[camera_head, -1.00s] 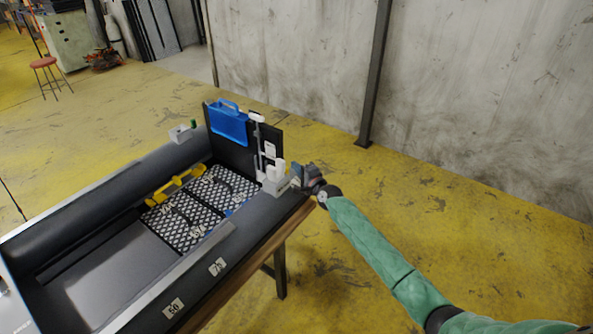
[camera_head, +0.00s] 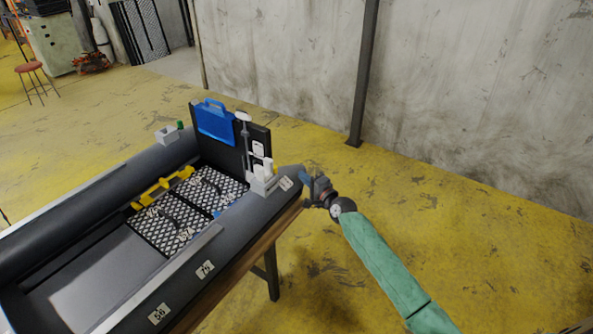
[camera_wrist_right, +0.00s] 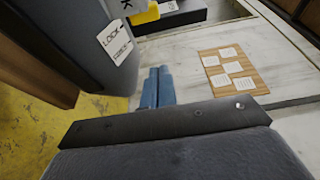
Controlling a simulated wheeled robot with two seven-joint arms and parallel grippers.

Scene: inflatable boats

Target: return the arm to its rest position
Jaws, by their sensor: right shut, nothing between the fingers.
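My right arm (camera_head: 385,268) comes in from the lower right in its green sleeve. My right gripper (camera_head: 305,178) is at the right end of the dark inflatable boat (camera_head: 240,228), just beyond the white block on the tube. In the right wrist view the two blue fingers (camera_wrist_right: 157,88) are together with nothing between them. A dark surface with a "LOCK" label (camera_wrist_right: 115,40) is close by at the upper left of that view. My left gripper is not in the head view.
The boat rests on a wooden table with a dark leg (camera_head: 271,275). A blue case (camera_head: 215,122) stands at its back board, near a white block (camera_head: 264,178). A yellow bar (camera_head: 162,186) lies inside. Yellow floor (camera_head: 470,240) to the right is clear. A dark post (camera_head: 362,80) stands against the wall.

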